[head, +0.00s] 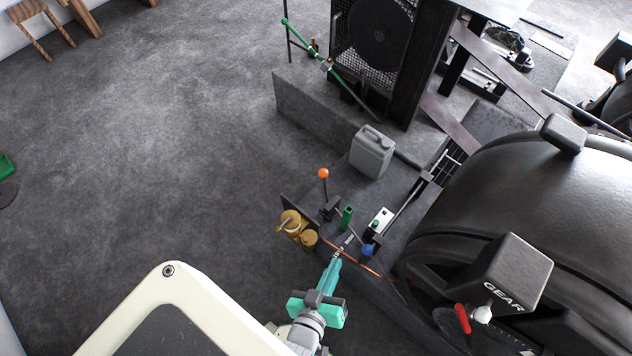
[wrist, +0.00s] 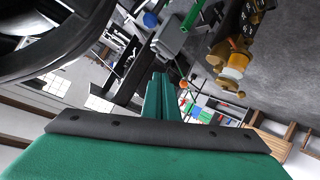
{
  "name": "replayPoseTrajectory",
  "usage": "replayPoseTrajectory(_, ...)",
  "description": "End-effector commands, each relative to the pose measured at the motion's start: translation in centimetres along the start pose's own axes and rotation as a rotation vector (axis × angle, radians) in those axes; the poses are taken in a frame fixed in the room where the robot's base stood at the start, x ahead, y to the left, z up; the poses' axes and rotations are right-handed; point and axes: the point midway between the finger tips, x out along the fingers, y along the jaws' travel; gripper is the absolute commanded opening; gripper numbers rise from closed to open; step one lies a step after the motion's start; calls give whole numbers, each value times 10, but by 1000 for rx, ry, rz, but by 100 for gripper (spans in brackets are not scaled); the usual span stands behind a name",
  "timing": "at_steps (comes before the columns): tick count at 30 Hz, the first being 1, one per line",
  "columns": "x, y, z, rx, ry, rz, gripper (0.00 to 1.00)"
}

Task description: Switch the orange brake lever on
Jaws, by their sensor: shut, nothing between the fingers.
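The orange brake lever (head: 323,173) has a round orange knob on a thin dark stem. In the head view it stands upright at the edge of the machine's dark base, above the brass fittings. A small orange ball, likely its knob, shows in the wrist view (wrist: 184,84), just right of my fingers. My gripper (head: 340,255), teal, is shut and empty. In the head view it is below and slightly right of the lever, apart from it. Its closed fingers also show in the wrist view (wrist: 160,97). The lever's foot is partly hidden behind a dark bracket.
Brass fittings (head: 291,222), a green upright handle (head: 347,217) and a blue knob (head: 368,249) crowd close to my gripper. A grey jerrycan (head: 371,150) stands behind. The large black machine (head: 540,200) with a GEAR box fills the right. Open floor lies to the left.

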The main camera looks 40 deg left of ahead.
Motion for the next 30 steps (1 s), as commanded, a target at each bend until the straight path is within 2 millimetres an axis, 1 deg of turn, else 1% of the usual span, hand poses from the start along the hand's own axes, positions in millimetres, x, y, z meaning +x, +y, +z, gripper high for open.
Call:
replayPoseTrajectory(1,18,-12,-7,-80,-5,-32,0)
replayPoseTrajectory(3,36,-28,-13,-197,-27,-71,0)
replayPoseTrajectory(6,60,-49,-23,-365,-58,-119,0)
replayPoseTrajectory(8,73,-61,-32,-466,-73,-143,0)
replayPoseTrajectory(12,96,-86,-56,-698,-108,-182,0)
replayPoseTrajectory(16,108,-105,-80,-888,-141,-202,0)
replayPoseTrajectory(21,113,-121,-107,-1062,-176,-209,0)
replayPoseTrajectory(24,113,-125,-115,-1116,-191,-209,0)
replayPoseTrajectory(30,112,-127,-119,-1150,-204,-211,0)
